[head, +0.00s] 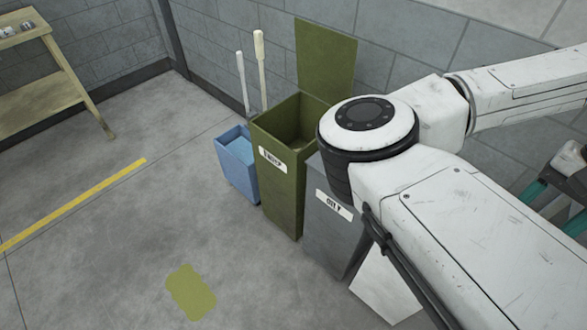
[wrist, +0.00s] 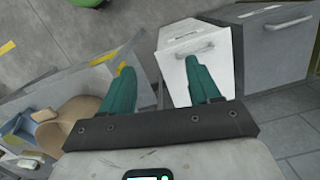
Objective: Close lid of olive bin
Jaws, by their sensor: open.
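The olive bin (head: 278,178) stands on the floor against the block wall in the head view, with a white label on its front. Its lid (head: 326,58) is raised upright behind the opening, so the bin is open. My arm hides part of the right side of the bin's rim. My gripper has two teal fingers spread apart with nothing between them in the wrist view (wrist: 160,85). Its teal fingers also show at the right edge of the head view (head: 553,207), well to the right of the bin. The olive bin is not clearly seen in the wrist view.
A blue bin (head: 236,160) with two upright handles stands left of the olive bin. A grey bin (head: 327,218) stands close on its right, partly behind my arm. A wooden bench (head: 40,75) is far left. A white cabinet (wrist: 200,66) faces my gripper.

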